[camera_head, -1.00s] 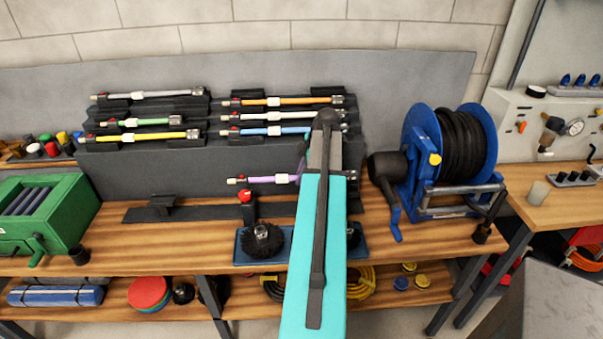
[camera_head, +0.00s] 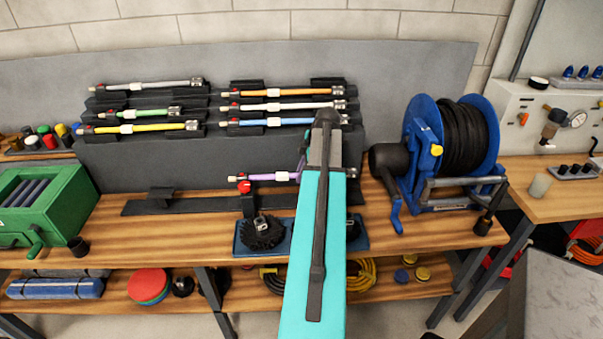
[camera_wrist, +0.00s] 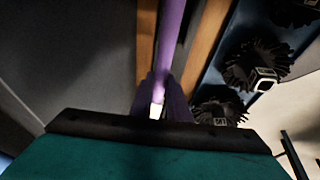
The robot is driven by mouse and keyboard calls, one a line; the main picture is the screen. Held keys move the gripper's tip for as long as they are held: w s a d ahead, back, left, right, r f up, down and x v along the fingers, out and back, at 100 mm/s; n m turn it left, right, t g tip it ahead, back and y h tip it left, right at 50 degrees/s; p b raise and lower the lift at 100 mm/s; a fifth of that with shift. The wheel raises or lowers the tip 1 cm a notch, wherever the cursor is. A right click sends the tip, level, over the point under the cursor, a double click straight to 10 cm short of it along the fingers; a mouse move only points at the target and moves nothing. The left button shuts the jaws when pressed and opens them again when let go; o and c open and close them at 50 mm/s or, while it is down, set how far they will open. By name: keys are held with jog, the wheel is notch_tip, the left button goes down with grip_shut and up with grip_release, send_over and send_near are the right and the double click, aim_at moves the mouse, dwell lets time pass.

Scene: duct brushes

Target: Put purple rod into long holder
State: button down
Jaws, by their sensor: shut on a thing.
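The purple rod (camera_head: 268,177) is held level above the bench, in front of the dark rack. My gripper (camera_head: 302,168) is shut on it; my teal arm hides the rod's right part. In the wrist view the purple rod (camera_wrist: 171,35) runs away from the gripper (camera_wrist: 160,105). A long low black holder (camera_head: 205,206) lies on the bench behind the brush tray, with a raised bracket (camera_head: 162,194) at its left. The rod is over its right part, apparently above it; the gap cannot be judged. The holder's right end is partly hidden by my arm.
Other rods, such as a yellow one (camera_head: 140,128) and an orange one (camera_head: 285,92), rest on the stepped rack. A blue tray (camera_head: 285,248) with black brushes is in front. A blue hose reel (camera_head: 420,130) stands right, a green box (camera_head: 45,205) left.

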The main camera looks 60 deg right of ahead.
jog(key=shift+s+f+b, duration=0.15)
jog(key=shift+f+b, duration=0.2)
dwell(0.3)
jog(key=shift+f+b, duration=0.65)
jog(key=shift+f, duration=0.45)
dwell(0.6)
jog(key=c, duration=1.6)
grip_release()
jog(key=shift+r, duration=0.1)
jog(key=shift+b+v, duration=1.45)
jog(key=shift+v, duration=5.4)
jog(key=shift+s+d, duration=0.1)
